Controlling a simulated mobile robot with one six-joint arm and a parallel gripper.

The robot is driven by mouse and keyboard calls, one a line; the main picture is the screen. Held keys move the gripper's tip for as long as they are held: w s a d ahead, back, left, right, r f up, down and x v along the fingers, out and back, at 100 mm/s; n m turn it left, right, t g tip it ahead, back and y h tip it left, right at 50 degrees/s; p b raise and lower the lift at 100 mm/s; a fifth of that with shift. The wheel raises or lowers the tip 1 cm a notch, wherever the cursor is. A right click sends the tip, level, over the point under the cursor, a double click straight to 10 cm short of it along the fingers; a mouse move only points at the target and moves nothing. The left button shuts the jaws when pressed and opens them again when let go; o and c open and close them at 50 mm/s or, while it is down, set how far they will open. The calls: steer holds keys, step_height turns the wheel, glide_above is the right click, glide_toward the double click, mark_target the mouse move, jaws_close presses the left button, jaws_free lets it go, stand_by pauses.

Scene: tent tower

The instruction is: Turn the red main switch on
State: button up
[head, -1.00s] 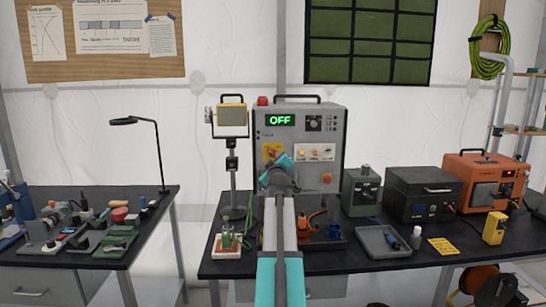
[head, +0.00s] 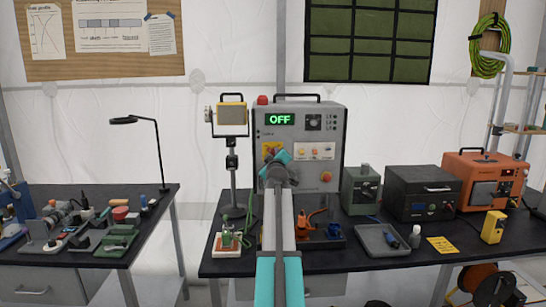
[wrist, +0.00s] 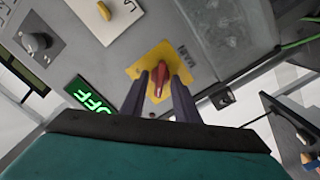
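The red main switch (wrist: 158,80) is a small red handle on a yellow plate (wrist: 149,62) on the front of a grey cabinet (head: 333,165). The cabinet's green display (head: 280,119) reads OFF; it also shows in the wrist view (wrist: 90,95). My gripper (wrist: 159,85) is at the plate, with its two dark fingers on either side of the red handle. A narrow gap seems to show between handle and fingers; contact is unclear. In the head view my arm covers part of the plate and the switch.
A round knob (head: 314,122) and a white panel (head: 314,152) with small switches are on the same cabinet front. A red button (head: 326,177) sits lower right. A lamp on a stand (head: 232,160) stands close on the left, and a green box (head: 361,192) on the right.

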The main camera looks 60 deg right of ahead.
jaws_close()
steer(key=shift+m, duration=0.4)
steer(key=shift+m+b, duration=0.55)
steer(key=shift+m, duration=0.65)
steer(key=m, duration=0.9)
steer(key=shift+r+m+p, duration=0.15)
steer(key=shift+m+p, duration=0.25)
steer(key=m+p, duration=0.2)
steer(key=m, duration=0.2)
steer(key=shift+m, duration=0.4)
